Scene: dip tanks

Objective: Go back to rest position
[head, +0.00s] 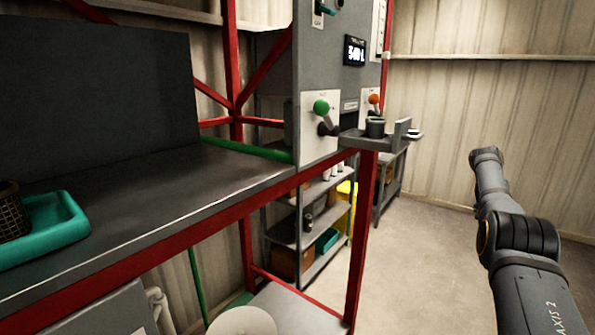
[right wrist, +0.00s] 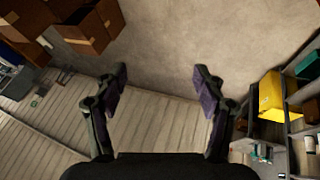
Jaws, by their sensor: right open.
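In the right wrist view my right gripper (right wrist: 158,85) is open, with its two fingers spread wide and nothing between them. Bare floor and a ribbed wall show beyond the fingers. In the head view only my right arm shows, raised at the right side, clear of the bench and the control panel; its fingertips cannot be made out there. My left gripper is not in view.
A dark bench (head: 170,185) on a red frame fills the left, with a teal tray (head: 62,235) holding a dark mesh basket (head: 12,215). A grey panel (head: 340,75) has a green-knobbed lever (head: 322,108) and an orange-knobbed lever (head: 374,100). A small shelf (head: 366,141) holds a dark cup (head: 375,127). Right floor is clear.

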